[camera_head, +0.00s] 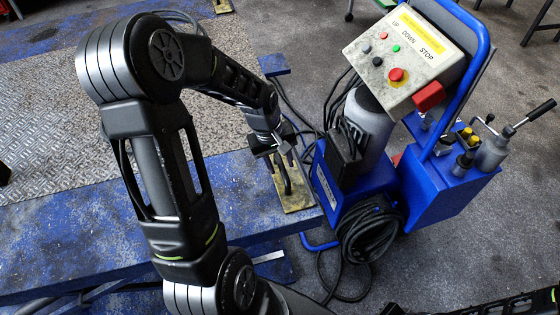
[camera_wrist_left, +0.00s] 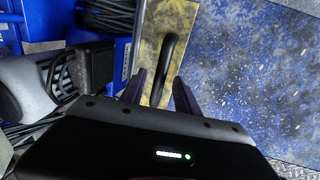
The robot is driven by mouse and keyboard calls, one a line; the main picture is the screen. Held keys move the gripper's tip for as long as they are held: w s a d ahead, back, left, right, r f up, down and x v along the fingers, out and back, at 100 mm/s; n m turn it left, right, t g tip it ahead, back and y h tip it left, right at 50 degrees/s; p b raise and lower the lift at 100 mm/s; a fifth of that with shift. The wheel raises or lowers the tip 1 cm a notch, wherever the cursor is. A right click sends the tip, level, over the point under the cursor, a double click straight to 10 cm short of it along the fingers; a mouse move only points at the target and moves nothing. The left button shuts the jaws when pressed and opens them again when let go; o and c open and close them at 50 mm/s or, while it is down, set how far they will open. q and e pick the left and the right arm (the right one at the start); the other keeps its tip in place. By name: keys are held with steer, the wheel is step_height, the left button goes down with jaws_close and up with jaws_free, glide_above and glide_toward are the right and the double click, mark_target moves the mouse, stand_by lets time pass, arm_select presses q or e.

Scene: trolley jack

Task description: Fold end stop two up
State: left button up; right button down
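The end stop at the near right end of the blue ramp is a worn yellow plate (camera_head: 295,198) with a dark curved handle (camera_head: 286,180). The yellow plate (camera_wrist_left: 153,52) and the black handle (camera_wrist_left: 166,75) also show in the left wrist view. The plate looks flat, lying along the ramp end. My left gripper (camera_head: 281,160) is directly over the handle. In the left wrist view my left gripper (camera_wrist_left: 160,88) is open, one finger on each side of the handle. Whether the fingers touch it, I cannot tell. My right gripper is not seen.
A blue trolley (camera_head: 437,190) with a control box (camera_head: 405,55) stands right of the ramp end. Coiled black cable (camera_head: 368,235) hangs close beside it. The blue ramp (camera_head: 90,222) and a metal tread plate (camera_head: 60,115) extend left. Another yellow plate (camera_head: 222,6) shows at the top.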

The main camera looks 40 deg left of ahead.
arm_select(q)
steer(key=shift+c, duration=0.5)
jaws_close()
stand_by(0.8)
